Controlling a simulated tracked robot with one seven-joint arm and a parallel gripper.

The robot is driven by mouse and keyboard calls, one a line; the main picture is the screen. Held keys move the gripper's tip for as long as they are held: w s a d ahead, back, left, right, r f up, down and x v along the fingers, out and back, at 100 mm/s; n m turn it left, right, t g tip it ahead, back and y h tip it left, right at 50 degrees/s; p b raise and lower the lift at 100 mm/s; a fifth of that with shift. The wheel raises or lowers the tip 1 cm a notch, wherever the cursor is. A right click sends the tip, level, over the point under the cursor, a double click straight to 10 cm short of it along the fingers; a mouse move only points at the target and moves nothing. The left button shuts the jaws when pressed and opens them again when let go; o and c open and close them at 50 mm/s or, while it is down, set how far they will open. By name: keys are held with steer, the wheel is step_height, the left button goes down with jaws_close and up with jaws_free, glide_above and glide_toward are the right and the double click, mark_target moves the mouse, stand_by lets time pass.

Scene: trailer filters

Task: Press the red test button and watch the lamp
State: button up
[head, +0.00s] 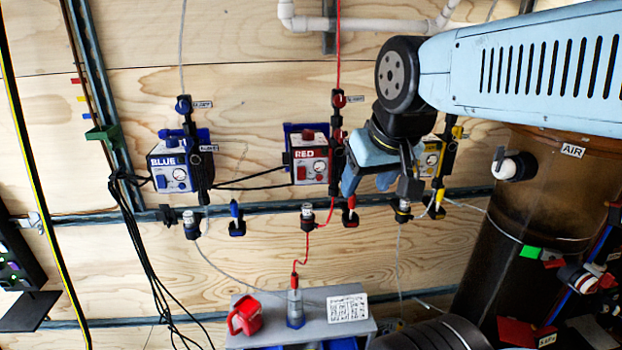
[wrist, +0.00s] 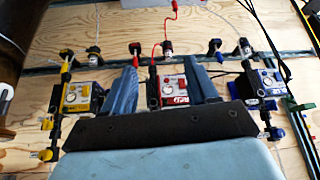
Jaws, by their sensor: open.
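The red box labelled RED (head: 308,152) is mounted on the plywood wall, with a white face, a round gauge and small red parts. I cannot tell which red part is the test button, and no lit lamp stands out. My gripper (head: 378,188) is open and empty, just right of the red box in the head view, partly covering the yellow box. In the wrist view the red box (wrist: 172,90) shows between the two blue fingers of my gripper (wrist: 161,68).
The blue box (head: 170,172) hangs to the left and the yellow box (head: 432,158) to the right. Black cables run left of the red box. A grey shelf (head: 265,303) with a red mug (head: 245,315) stands below. A brown AIR tank (head: 540,200) stands at right.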

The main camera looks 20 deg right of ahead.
jaws_close()
stand_by(0.3)
stand_by(1.2)
